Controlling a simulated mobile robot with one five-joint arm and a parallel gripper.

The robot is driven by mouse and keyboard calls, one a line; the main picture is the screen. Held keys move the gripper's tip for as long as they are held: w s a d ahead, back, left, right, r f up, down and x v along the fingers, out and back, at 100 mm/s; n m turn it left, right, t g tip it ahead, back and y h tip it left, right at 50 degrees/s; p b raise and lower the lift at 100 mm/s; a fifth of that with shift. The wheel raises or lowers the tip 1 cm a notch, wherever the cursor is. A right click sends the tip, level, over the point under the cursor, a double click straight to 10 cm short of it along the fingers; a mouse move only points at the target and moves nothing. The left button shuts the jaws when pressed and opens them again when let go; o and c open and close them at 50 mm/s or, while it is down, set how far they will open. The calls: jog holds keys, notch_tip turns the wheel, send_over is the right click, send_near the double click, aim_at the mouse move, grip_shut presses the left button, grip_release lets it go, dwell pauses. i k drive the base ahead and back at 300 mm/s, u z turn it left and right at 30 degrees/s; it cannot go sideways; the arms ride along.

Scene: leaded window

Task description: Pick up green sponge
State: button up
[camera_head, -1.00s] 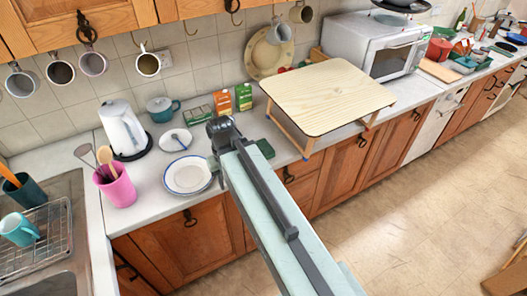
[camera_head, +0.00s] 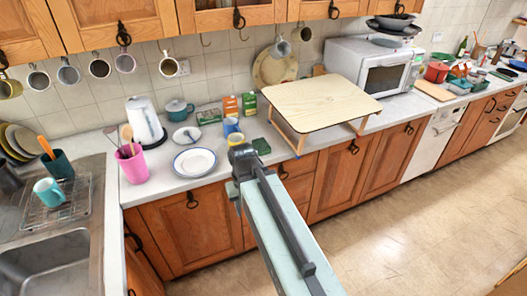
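A small dark green block (camera_head: 262,146), which looks like the green sponge, lies flat on the white counter near its front edge, left of the wooden stand.
Yellow and blue mugs (camera_head: 233,129) stand just behind my gripper. A white plate (camera_head: 194,162) is to the left. The wooden stand (camera_head: 321,102) is close on the right. Cartons (camera_head: 231,106) stand at the back. The sink (camera_head: 48,268) is far left.

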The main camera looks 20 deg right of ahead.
aim_at(262, 146)
jog(key=z, duration=0.35)
jog(key=i, duration=0.5)
jog(key=u, duration=2.95)
jog(key=k, duration=1.25)
jog(key=z, duration=0.85)
jog(key=i, duration=0.85)
